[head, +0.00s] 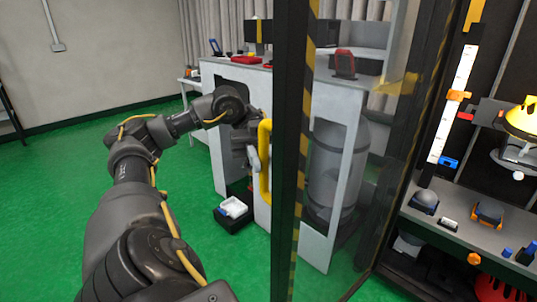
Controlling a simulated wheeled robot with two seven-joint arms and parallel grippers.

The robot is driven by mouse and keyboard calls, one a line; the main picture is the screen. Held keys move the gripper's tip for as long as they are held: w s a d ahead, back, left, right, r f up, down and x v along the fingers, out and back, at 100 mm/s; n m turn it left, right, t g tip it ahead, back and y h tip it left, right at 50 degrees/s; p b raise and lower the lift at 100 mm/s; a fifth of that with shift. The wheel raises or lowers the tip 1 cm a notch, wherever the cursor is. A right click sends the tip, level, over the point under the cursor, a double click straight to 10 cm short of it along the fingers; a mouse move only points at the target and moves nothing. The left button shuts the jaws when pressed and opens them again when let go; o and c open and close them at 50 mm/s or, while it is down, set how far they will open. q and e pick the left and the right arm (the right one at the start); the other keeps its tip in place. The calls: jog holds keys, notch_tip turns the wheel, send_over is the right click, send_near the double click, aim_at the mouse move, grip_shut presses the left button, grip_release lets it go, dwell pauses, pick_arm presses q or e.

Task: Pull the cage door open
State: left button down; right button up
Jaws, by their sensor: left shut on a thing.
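The cage door is a clear panel in a dark frame (287,130) with yellow and black stripes, standing upright in the middle of the head view. It stands out at an angle from the cage, and the cage inside shows to its right. A yellow bar handle (265,178) is on the door's left edge. My left gripper (256,153) is shut on the handle at its upper half; the fingers are partly hidden. My right gripper is out of view.
Behind the door is a pale grey workbench (230,85) with a grey cylinder. A black box (232,215) lies on the green floor (60,200). At right, the cage holds a shelf (455,232) with small parts and a white scale (455,105). Floor at left is clear.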

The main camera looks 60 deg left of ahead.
pick_arm(q)
jog(key=shift+a, duration=0.15)
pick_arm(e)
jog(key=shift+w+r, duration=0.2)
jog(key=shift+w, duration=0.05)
pick_arm(q)
jog(key=c, duration=1.4)
grip_release()
jog(key=shift+s, duration=0.1)
jog(key=shift+f+b, duration=0.1)
jog(key=shift+b, duration=0.2)
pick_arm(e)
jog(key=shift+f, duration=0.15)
